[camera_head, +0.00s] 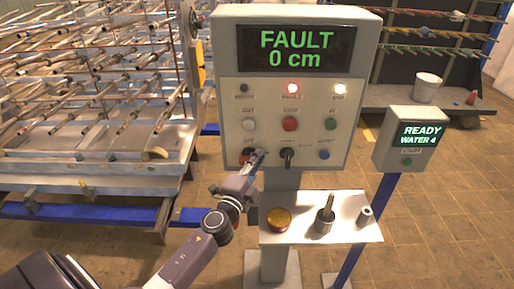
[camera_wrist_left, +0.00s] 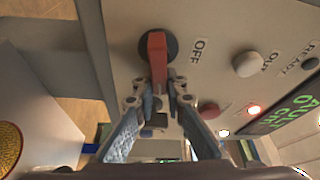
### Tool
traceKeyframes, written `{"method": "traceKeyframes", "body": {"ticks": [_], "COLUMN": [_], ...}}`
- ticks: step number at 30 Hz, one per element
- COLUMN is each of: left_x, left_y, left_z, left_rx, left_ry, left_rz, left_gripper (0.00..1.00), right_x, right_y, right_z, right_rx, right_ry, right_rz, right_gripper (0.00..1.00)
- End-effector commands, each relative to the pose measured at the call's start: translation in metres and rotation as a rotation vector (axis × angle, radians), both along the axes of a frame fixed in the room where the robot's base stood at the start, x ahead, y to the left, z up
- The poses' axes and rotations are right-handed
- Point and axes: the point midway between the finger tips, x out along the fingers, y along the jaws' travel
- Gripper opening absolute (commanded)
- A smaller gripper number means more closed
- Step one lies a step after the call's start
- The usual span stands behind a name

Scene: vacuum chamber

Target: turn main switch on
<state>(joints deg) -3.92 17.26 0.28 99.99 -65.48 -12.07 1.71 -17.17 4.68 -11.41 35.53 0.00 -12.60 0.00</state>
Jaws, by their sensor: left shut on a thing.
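The main switch (camera_wrist_left: 157,52) has a red handle on a round dark base, with the label OFF beside it in the left wrist view. In the head view it sits at the lower left of the grey control panel (camera_head: 228,110) and is mostly hidden by my left gripper (camera_head: 257,158). In the left wrist view my left gripper (camera_wrist_left: 166,92) is shut on the red handle, one finger on each side near its free end. My right gripper is not in view.
A display (camera_head: 297,48) reads FAULT, 0 cm. A black knob (camera_head: 287,154) is right of my gripper. Below, a shelf (camera_head: 349,232) holds a yellow-orange button (camera_head: 279,219) and a joystick (camera_head: 324,222). A READY box (camera_head: 385,154) stands right and a pipe rack (camera_head: 95,90) left.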

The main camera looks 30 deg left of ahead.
Motion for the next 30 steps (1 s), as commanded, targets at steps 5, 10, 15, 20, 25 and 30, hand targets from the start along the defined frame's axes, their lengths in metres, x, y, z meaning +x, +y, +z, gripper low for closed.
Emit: {"method": "traceKeyframes", "body": {"ticks": [5,10,15,20,25,30], "left_x": [0.0,0.0,0.0,0.0,0.0,0.0], "left_y": [0.0,0.0,-0.001,-0.001,-0.001,-0.001], "left_z": [0.0,-0.004,-0.006,-0.007,-0.008,-0.008], "left_rx": [0.087,0.139,0.165,0.173,0.173,0.173], "left_ry": [0.056,0.089,0.104,0.108,0.108,0.108], "left_rz": [-0.001,0.0,0.0,0.001,0.001,0.001], "left_gripper": [0.0,0.0,0.0,0.0,0.0,0.17], "right_x": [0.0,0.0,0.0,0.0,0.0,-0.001], "right_y": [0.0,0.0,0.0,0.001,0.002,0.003], "right_z": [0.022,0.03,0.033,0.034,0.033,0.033], "right_rx": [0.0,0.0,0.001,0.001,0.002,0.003], "right_ry": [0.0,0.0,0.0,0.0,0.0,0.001], "right_rz": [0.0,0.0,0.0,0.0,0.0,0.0], "right_gripper": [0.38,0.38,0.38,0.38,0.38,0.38]}}
